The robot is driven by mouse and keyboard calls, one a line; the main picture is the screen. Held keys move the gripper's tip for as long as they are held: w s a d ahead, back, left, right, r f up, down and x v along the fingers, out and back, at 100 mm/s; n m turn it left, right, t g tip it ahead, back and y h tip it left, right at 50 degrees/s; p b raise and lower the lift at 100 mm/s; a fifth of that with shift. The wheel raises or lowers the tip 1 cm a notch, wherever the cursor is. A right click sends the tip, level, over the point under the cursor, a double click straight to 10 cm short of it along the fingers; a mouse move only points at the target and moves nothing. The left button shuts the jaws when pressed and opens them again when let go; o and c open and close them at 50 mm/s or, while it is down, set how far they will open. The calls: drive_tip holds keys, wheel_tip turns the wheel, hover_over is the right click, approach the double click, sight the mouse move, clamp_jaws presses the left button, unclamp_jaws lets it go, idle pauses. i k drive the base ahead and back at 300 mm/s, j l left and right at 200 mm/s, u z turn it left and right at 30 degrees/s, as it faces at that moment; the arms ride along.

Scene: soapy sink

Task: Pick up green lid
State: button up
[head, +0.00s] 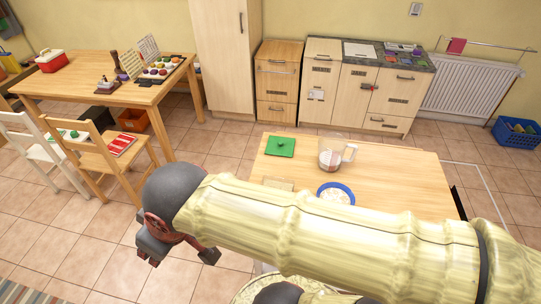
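A square green lid (281,146) with a small dark knob lies flat near the far left corner of the light wooden table (387,186). My gripper (182,259) hangs left of this table, over the tiled floor, nearer to me than the lid. Its two dark fingers are spread apart and nothing shows between them. It is clear of the lid, and my pale yellow arm crosses the front of the table and hides part of it.
A clear measuring jug (331,154) stands right of the lid. A blue-rimmed plate (336,193) and a pale flat board (279,184) lie nearer, partly behind my arm. Chairs (110,160) and a larger table (60,86) stand at left. Tiled floor is open between.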

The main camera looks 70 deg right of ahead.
sight(279, 147)
drive_tip(key=i+j, duration=0.45)
drive_tip(key=i, duration=0.15)
drive_tip(key=i+j+z, duration=0.15)
drive_tip(key=i+j, duration=0.3)
drive_tip(key=i, duration=0.15)
drive_tip(key=i+l+z, duration=0.1)
drive_tip(key=i+z, duration=0.2)
drive_tip(key=z, duration=0.15)
drive_tip(key=i+z, duration=0.3)
drive_tip(key=z, duration=0.2)
drive_tip(key=i+j+z, duration=0.2)
drive_tip(key=z, duration=0.25)
drive_tip(key=i+l+z, duration=0.2)
drive_tip(key=z, duration=0.25)
drive_tip(key=i+l+z, duration=0.1)
drive_tip(key=z, duration=0.4)
drive_tip(key=i+z, duration=0.6)
drive_tip(key=z, duration=0.35)
drive_tip(key=i+j+z, duration=0.2)
drive_tip(key=z, duration=0.25)
drive_tip(key=i+j+z, duration=0.1)
drive_tip(key=i+z, duration=0.35)
